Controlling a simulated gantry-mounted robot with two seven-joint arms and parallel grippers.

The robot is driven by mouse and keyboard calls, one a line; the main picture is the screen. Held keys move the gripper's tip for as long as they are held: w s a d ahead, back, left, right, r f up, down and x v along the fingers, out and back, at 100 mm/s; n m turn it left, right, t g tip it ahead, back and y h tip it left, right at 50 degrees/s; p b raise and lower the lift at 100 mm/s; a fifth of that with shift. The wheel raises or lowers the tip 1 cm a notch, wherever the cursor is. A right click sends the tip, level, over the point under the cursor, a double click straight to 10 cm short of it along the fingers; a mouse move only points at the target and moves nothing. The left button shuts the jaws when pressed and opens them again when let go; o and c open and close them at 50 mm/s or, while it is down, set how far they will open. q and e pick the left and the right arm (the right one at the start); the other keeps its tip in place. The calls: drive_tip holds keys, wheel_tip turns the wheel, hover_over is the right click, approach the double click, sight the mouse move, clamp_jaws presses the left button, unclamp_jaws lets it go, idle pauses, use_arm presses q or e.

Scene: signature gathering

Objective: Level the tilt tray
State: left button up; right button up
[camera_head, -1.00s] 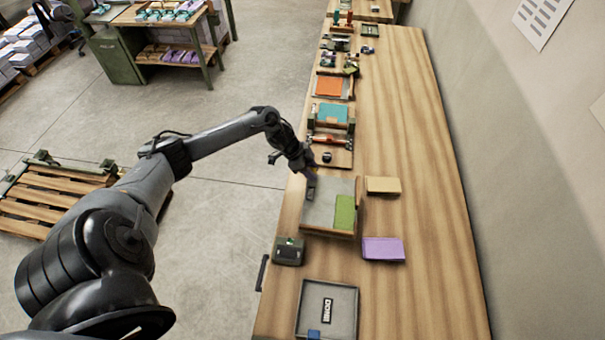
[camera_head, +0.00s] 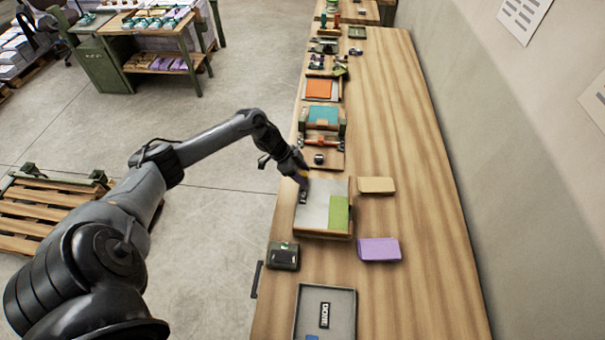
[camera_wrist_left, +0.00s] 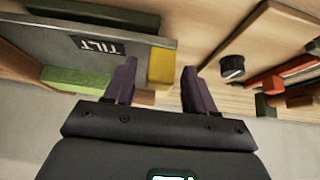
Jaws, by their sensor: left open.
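The tilt tray (camera_head: 314,211) is a grey tray on the wooden bench with a green block (camera_head: 339,212) on its right side. In the left wrist view, the tray (camera_wrist_left: 60,40) carries a dark "TILT" label (camera_wrist_left: 97,46), and a yellow piece (camera_wrist_left: 160,66) sits at its end. My left gripper (camera_head: 302,179) is at the tray's far left corner. In the left wrist view, its two dark fingers (camera_wrist_left: 159,72) are apart, with the yellow piece just beyond the gap, nearer the left finger. Whether they touch it I cannot tell. My right gripper is out of view.
A tan block (camera_head: 376,185) and a purple block (camera_head: 379,249) lie right of the tray. A small dark device (camera_head: 283,256) and a grey "DONE" tray (camera_head: 343,305) are nearer. A black knob (camera_wrist_left: 232,66) and other fixtures stand beyond. The bench's right side is clear.

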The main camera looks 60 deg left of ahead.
use_arm(q)
drive_tip(key=v, duration=1)
drive_tip(key=shift+r, duration=0.2)
drive_tip(key=shift+s+a, duration=0.15)
drive_tip(key=shift+a, duration=0.05)
